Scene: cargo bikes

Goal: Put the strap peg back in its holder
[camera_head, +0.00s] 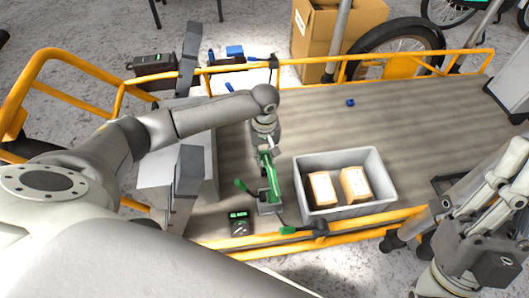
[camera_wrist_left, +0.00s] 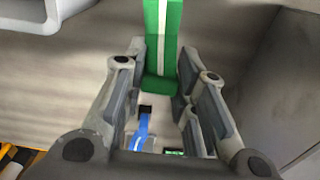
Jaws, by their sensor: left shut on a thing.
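My left gripper (camera_head: 266,160) points down over the near left part of the cargo bed. It is shut on a green piece with a white stripe (camera_wrist_left: 161,45), seen between the fingers in the wrist view; it looks like the strap peg. In the head view, green parts (camera_head: 275,188) continue below the gripper toward a small grey bracket (camera_head: 268,208). I cannot tell whether the held piece touches the bracket. A green-tipped lever (camera_head: 242,187) lies just left of it. My right arm is at the right edge; its gripper (camera_head: 400,242) is unclear.
A grey crate (camera_head: 337,211) with two boxes stands right of the left gripper. A black device with a green display (camera_head: 239,222) lies close by at left. Yellow rails (camera_head: 370,228) edge the bed. A blue piece (camera_head: 350,102) lies on the otherwise clear far bed.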

